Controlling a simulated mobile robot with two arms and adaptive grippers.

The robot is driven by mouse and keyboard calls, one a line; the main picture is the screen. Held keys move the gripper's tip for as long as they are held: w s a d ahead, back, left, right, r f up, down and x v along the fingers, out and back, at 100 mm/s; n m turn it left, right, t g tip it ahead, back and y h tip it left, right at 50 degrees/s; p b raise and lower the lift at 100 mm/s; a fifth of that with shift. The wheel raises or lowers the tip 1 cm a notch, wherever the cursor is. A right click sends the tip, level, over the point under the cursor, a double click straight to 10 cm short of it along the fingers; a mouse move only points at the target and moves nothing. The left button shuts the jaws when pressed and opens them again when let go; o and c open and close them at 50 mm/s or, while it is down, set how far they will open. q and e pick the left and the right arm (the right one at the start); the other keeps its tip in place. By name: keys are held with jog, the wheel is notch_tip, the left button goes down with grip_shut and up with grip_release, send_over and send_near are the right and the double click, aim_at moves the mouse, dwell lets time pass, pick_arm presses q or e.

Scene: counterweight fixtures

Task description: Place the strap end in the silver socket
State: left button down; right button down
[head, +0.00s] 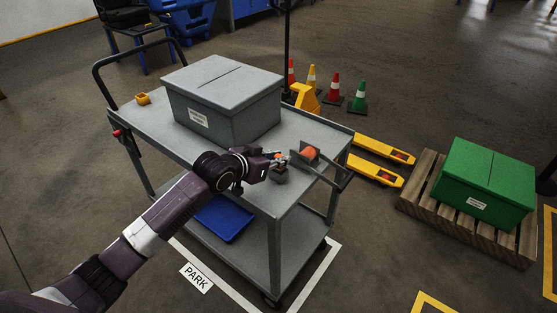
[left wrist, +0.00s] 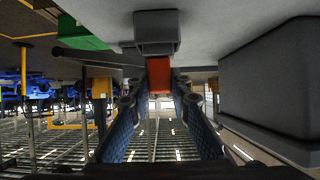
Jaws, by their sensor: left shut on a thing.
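My left gripper (head: 279,158) is over the right end of the grey cart, shut on an orange strap end (left wrist: 158,76). In the left wrist view, the strap end sits between the two fingertips (left wrist: 159,88). A grey, square-mouthed socket (left wrist: 157,45) is right against or just beyond the strap end there. I cannot tell whether the strap end is inside it. In the head view, a small dark block (head: 279,174), probably that socket, is just below the fingertips. An orange cylinder (head: 309,153) on a grey mount is just to the right. My right gripper is not in view.
A large grey box (head: 222,98) stands on the cart (head: 160,122), behind the gripper. A small yellow part (head: 143,99) lies at the cart's left end. A blue tray (head: 222,217) is on the lower shelf. A green box (head: 484,184) on a pallet stands at right.

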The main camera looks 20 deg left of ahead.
pick_arm(q)
jog(key=shift+f, duration=0.35)
jog(key=shift+f, duration=0.1)
jog(key=c, duration=1.8)
grip_release()
jog(key=shift+s+a+r, duration=0.1)
jog(key=shift+s+r, duration=0.1)
jog(key=v, duration=1.1)
jog(key=shift+s, duration=0.3)
